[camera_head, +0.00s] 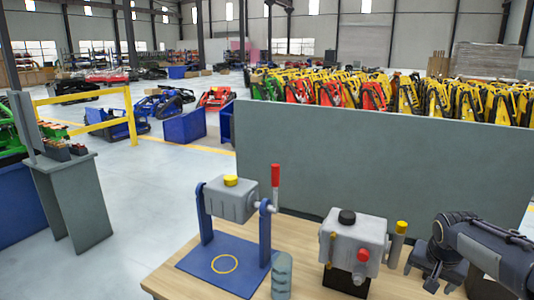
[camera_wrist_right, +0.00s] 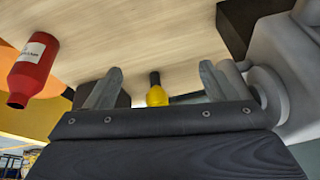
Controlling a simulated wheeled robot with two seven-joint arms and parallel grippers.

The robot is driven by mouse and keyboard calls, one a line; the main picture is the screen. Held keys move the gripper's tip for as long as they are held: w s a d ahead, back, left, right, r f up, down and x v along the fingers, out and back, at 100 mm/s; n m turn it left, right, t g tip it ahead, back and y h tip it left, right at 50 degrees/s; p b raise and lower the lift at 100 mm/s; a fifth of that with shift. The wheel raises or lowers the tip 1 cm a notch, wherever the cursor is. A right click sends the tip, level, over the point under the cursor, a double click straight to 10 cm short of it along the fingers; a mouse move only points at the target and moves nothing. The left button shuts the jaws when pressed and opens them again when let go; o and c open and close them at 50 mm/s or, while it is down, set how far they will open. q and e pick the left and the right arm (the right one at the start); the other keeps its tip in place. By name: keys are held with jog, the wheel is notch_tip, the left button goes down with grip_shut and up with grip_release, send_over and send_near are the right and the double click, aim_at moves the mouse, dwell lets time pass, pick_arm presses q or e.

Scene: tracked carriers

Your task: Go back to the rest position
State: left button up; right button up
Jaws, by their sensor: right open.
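My right arm comes in from the right in the head view. Its dark gripper (camera_head: 432,276) hangs at the table's right end, just right of a grey box device (camera_head: 352,236) with a black knob, a red knob and a yellow-topped grey cylinder. In the right wrist view my right gripper (camera_wrist_right: 160,84) is open, its two grey fingers apart. A yellow piece with a black stem (camera_wrist_right: 157,96) shows between the fingers; I cannot tell its distance. Nothing is visibly held. My left gripper is not in view.
A blue-framed press (camera_head: 232,200) with a red handle stands on the wooden table (camera_head: 172,277). A ribbed grey cylinder (camera_head: 282,276) is beside it. A grey partition (camera_head: 380,150) closes the back. The right wrist view shows a red labelled cylinder (camera_wrist_right: 32,70). Open floor lies left.

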jog(key=s+a+n+t+y, duration=0.1)
jog(key=s+a+n+y, duration=0.2)
jog(key=s+a, duration=0.7)
jog(key=s+a+n+t+y, duration=0.1)
jog(key=s+a+n+y, duration=0.1)
jog(key=s+a, duration=0.8)
jog(key=s+n, duration=0.1)
jog(key=s, duration=0.4)
jog(key=shift+s+a+f+y, duration=0.15)
jog(key=shift+a+f+y, duration=0.15)
jog(key=shift+y, duration=0.1)
